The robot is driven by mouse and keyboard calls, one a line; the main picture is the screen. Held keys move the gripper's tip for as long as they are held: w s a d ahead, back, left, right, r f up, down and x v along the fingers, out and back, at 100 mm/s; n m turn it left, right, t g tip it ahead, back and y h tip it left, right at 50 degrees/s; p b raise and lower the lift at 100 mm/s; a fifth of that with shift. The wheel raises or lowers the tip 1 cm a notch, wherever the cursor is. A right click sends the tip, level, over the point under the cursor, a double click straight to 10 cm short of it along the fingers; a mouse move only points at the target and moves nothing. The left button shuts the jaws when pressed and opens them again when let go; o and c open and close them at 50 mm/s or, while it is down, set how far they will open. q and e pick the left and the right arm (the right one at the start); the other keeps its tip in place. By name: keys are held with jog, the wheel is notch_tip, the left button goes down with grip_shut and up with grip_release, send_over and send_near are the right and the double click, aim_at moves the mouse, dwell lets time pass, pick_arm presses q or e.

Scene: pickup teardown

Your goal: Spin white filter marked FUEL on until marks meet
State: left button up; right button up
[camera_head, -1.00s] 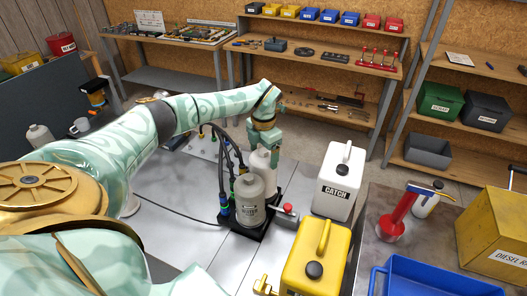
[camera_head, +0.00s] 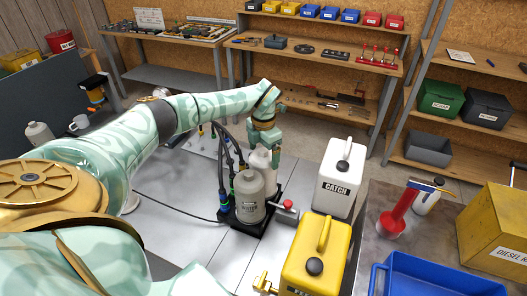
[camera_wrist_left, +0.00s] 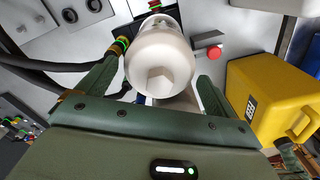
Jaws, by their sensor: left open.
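A white filter (camera_head: 262,163) stands upright at the back of the black base (camera_head: 250,232) in the head view. Its FUEL label and marks are not readable, and a greyer labelled filter (camera_head: 250,200) partly hides it. My left gripper (camera_head: 266,150) reaches down over the white filter's top from behind. In the left wrist view, my open fingers (camera_wrist_left: 160,78) lie on either side of a pale filter with a hex end (camera_wrist_left: 160,75). I cannot tell whether they touch it.
Black hoses (camera_head: 222,165) rise left of the filters. A red-knobbed valve (camera_head: 286,212) sits close on the right. A white CATCH jug (camera_head: 338,182) and a yellow jug (camera_head: 318,255) stand further right. The bench top left of the base is mostly clear.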

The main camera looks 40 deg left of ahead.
dwell(0.8)
pick_arm(q)
jog(key=shift+s, duration=0.1)
jog(key=c, duration=1.7)
jog(key=shift+s+d, duration=0.1)
jog(key=shift+c, duration=1.1)
